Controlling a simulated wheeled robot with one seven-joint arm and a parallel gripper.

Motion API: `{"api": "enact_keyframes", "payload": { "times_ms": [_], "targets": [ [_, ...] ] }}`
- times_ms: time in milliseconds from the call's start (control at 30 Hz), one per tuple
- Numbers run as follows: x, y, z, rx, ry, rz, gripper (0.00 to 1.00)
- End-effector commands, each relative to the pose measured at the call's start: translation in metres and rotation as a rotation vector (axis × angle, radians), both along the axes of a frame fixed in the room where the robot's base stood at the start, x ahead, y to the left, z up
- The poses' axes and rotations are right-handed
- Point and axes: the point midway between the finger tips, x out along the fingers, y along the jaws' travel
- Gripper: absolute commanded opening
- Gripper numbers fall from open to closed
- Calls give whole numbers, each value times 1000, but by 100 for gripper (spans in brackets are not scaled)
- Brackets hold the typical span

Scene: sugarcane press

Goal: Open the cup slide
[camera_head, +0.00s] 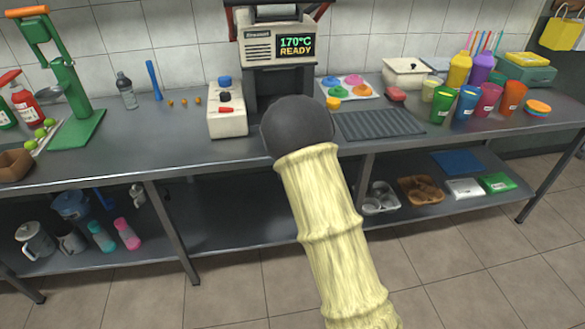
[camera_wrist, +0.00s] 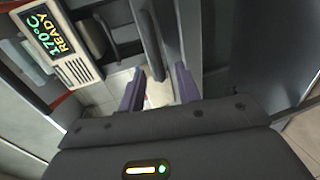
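The sealing machine (camera_head: 273,45) stands at the back middle of the counter, with a lit display reading 170°C READY. It also shows in the wrist view (camera_wrist: 75,70), turned on its side. I cannot pick out the cup slide with certainty; the machine's lower front is largely hidden behind my arm in the head view. My gripper (camera_wrist: 158,76) shows in the wrist view with its two purple-grey fingers apart. A dark upright bar (camera_wrist: 150,38) of the machine lies just beyond the fingertips. I see nothing held, and cannot tell if the fingers touch the bar.
A white control box (camera_head: 227,118) with knobs stands left of the machine's opening. A dark ribbed mat (camera_head: 381,124) and a tray of coloured lids (camera_head: 346,88) lie to its right. Coloured cups (camera_head: 466,102) stand further right. A green press (camera_head: 72,90) stands at left.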

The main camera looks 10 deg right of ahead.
Motion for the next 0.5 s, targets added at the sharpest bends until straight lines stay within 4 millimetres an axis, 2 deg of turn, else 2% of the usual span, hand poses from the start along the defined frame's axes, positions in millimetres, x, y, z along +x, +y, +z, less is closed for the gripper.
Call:
{"api": "enact_keyframes", "payload": {
  "times_ms": [500],
  "targets": [
    [-84, 2, 18, 0, 2, 4, 33]
  ]
}}
